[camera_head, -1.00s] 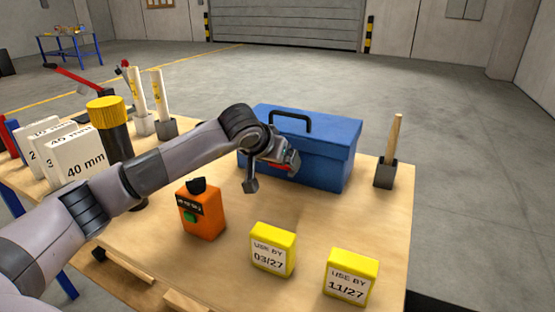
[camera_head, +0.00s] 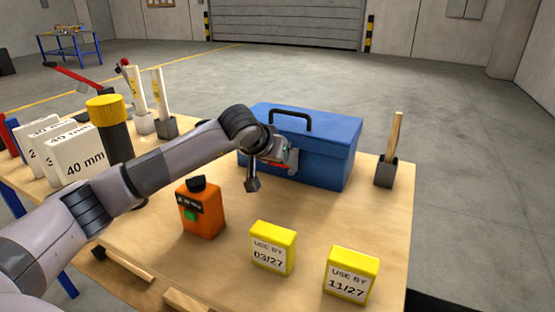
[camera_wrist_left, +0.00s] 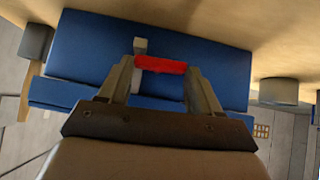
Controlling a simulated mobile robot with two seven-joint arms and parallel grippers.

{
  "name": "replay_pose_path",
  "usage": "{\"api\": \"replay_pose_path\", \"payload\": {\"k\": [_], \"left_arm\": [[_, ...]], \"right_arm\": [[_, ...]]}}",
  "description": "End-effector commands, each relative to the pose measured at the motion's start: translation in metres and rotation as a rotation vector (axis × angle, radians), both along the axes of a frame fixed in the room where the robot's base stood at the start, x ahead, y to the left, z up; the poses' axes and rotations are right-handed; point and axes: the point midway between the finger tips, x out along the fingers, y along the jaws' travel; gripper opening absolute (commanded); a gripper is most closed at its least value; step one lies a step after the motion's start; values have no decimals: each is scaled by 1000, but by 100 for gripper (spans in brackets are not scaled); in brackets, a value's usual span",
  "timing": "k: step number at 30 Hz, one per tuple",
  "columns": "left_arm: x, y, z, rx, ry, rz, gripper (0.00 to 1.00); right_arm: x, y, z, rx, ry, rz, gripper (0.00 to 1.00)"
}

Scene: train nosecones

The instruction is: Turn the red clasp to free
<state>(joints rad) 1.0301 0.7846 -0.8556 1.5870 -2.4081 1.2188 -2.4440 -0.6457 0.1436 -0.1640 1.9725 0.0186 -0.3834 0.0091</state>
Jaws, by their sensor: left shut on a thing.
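A blue toolbox (camera_head: 328,164) with a dark top handle stands at the back of the wooden workbench. Its red clasp (camera_wrist_left: 161,64) shows on its front face in the left wrist view, lying crosswise between my fingers. My left gripper (camera_wrist_left: 160,66) is at the box's front and shut on the red clasp. In the head view the left gripper (camera_head: 290,163) hides most of the clasp, with only a sliver of red showing. A small grey piece (camera_wrist_left: 140,46) sits by the clasp's left end. My right gripper is not in view.
An orange bottle (camera_head: 202,212) and two yellow USE BY blocks (camera_head: 272,250) (camera_head: 351,276) stand toward the bench's front. A handle in a dark block (camera_head: 386,172) stands right of the toolbox. White 40 mm blocks (camera_head: 82,158) and a yellow-capped cylinder (camera_head: 112,135) are at left.

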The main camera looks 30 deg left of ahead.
Motion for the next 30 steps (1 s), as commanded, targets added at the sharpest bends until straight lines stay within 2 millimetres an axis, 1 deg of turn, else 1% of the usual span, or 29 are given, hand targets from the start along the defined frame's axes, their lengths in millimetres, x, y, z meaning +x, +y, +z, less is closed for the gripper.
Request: {"api": "replay_pose_path", "payload": {"k": [1,9,15,19,24,30], "left_arm": [[0,2,-2,-21,-1,3,33],[0,7,-4,-205,-13,4,33],[0,10,-5,-355,-22,4,33],[0,12,-6,-437,-27,2,33],[-1,13,-6,-514,-31,2,33],[-1,13,-5,-563,-33,1,33]], "right_arm": [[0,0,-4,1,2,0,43],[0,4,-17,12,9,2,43],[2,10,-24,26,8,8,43],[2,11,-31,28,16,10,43],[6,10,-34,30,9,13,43],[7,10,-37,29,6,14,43]]}}
